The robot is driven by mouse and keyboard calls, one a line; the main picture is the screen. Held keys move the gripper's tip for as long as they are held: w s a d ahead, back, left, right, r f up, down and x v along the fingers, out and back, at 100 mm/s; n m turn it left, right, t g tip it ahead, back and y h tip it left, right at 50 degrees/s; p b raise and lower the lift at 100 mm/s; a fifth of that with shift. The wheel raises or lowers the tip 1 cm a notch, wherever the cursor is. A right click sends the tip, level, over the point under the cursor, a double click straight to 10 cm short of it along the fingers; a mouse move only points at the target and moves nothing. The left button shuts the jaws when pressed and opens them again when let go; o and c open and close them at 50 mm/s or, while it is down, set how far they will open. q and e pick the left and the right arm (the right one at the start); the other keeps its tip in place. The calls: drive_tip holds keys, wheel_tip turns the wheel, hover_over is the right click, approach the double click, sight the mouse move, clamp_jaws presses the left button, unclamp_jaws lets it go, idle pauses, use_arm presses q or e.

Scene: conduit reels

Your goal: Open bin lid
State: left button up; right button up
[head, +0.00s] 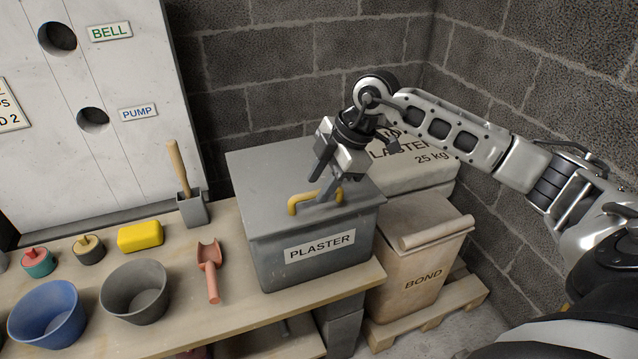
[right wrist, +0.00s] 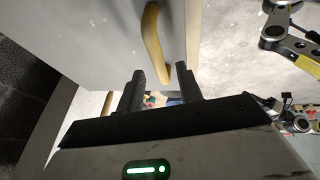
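The grey bin (head: 310,248) labelled PLASTER stands on the workbench, and its grey lid (head: 270,180) is shut. A yellow arched handle (head: 298,204) is on top of the lid near its front edge. My right gripper (head: 326,188) reaches down to the handle's right part. In the right wrist view the gripper (right wrist: 161,84) has its two dark fingers apart, and the handle (right wrist: 152,35) shows just beyond and between them. I cannot tell whether a finger touches it.
A bag of plaster (head: 415,172) and a BOND bag (head: 415,265) stand right of the bin. A pink scoop (head: 209,270), grey bowl (head: 135,292), blue bowl (head: 47,315), yellow block (head: 140,236) and grey holder (head: 192,209) lie to the left. A block wall rises behind.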

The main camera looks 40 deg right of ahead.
drive_tip(key=shift+w+a+f, duration=0.2)
drive_tip(key=shift+f, duration=0.4)
clamp_jaws()
